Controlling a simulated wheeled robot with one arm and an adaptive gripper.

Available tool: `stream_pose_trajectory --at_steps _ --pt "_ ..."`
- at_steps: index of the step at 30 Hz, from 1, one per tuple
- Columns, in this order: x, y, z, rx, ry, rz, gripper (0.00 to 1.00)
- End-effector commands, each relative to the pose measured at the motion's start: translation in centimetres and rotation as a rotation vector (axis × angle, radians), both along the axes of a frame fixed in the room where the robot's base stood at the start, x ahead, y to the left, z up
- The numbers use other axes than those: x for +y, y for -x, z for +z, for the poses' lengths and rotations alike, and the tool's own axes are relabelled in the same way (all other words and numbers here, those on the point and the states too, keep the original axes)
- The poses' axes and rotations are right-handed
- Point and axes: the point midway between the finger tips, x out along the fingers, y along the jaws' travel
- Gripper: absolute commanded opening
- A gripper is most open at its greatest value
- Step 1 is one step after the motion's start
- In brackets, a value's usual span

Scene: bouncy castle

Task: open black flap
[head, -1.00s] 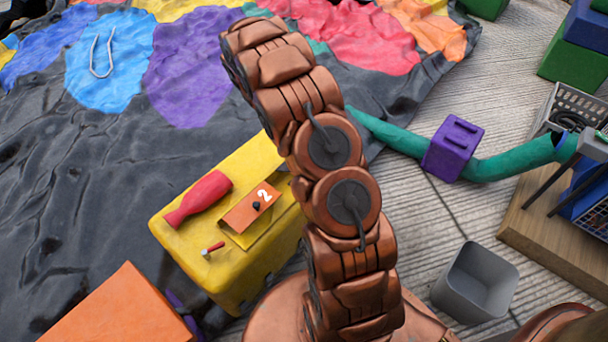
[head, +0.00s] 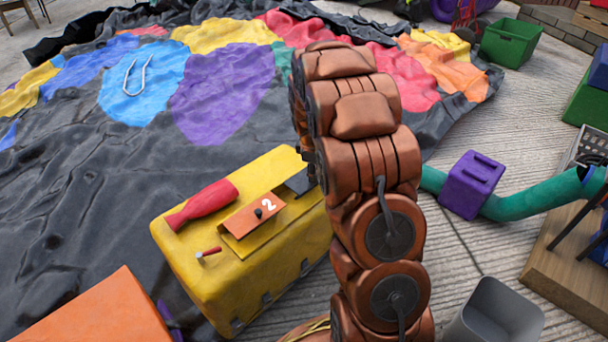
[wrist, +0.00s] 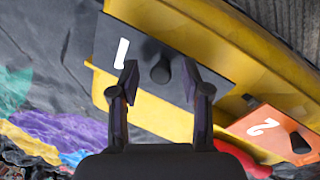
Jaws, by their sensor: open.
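The black flap (wrist: 215,60) with a white 1 and a black knob (wrist: 162,72) lies on top of the yellow box (head: 200,285). In the head view, part of the black flap (head: 298,183) shows beside my arm. My gripper (wrist: 160,78) is open, with one finger on each side of the knob in the wrist view. I cannot tell whether the fingers touch it. The flap looks flat. In the head view my arm hides most of the gripper and the knob.
The orange flap (head: 250,216) with a white 2 sits beside the black one. A red handle-shaped object (head: 203,203) and a small red-tipped peg (head: 208,254) are on the box. An orange block (head: 95,315) stands in front; a grey bin (head: 495,315) is at right.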

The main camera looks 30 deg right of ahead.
Motion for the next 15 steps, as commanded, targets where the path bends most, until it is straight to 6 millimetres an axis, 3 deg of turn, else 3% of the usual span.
stream_pose_trajectory --at_steps 2,15 --pt "0.0 0.0 -0.5 -0.030 -0.007 -0.001 0.47" --pt "1.1 0.8 6.5 -0.031 -0.007 0.001 0.47"
